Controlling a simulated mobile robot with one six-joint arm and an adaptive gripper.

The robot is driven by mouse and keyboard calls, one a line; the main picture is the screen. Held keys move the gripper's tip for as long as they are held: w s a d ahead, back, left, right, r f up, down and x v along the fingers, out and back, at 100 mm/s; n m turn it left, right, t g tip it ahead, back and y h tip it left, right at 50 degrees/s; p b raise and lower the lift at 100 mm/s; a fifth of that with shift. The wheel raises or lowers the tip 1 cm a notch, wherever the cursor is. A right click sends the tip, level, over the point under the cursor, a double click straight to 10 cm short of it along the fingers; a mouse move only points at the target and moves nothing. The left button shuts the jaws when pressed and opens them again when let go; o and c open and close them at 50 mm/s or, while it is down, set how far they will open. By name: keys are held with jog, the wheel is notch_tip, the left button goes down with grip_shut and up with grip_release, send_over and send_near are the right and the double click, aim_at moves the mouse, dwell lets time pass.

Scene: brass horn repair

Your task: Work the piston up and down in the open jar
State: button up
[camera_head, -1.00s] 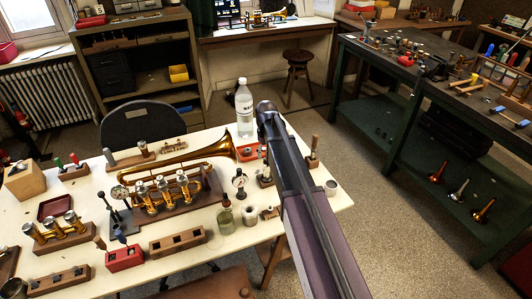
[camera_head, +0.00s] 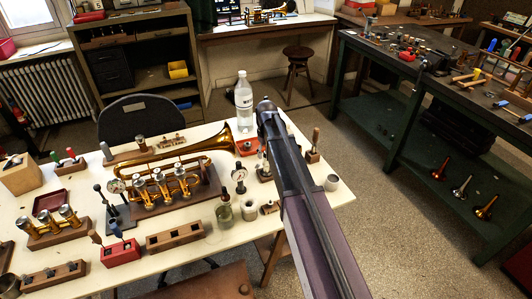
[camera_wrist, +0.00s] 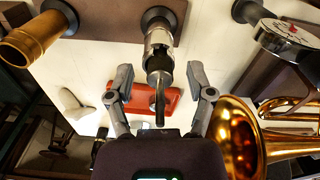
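A silver cylinder with a thin dark rod, which looks like the piston (camera_wrist: 159,62), stands on a dark wooden base in the wrist view. My gripper (camera_wrist: 160,72) is open, with one finger on each side of it and a visible gap to each. In the head view my arm hides the gripper and most of this stand. A small glass jar (camera_head: 224,216) with greenish content stands on the white table in front of the trumpet (camera_head: 185,165). Something narrow shows at its mouth; I cannot tell what.
A red tray (camera_wrist: 146,98), a wooden-handled tool (camera_head: 316,136) and a tall plastic bottle (camera_head: 243,105) are close by.

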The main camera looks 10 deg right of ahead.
grip_shut()
jog(key=shift+r, duration=0.15)
jog(key=shift+r+p, duration=4.85)
jog(key=shift+p, duration=0.15)
jog(key=shift+s, duration=0.15)
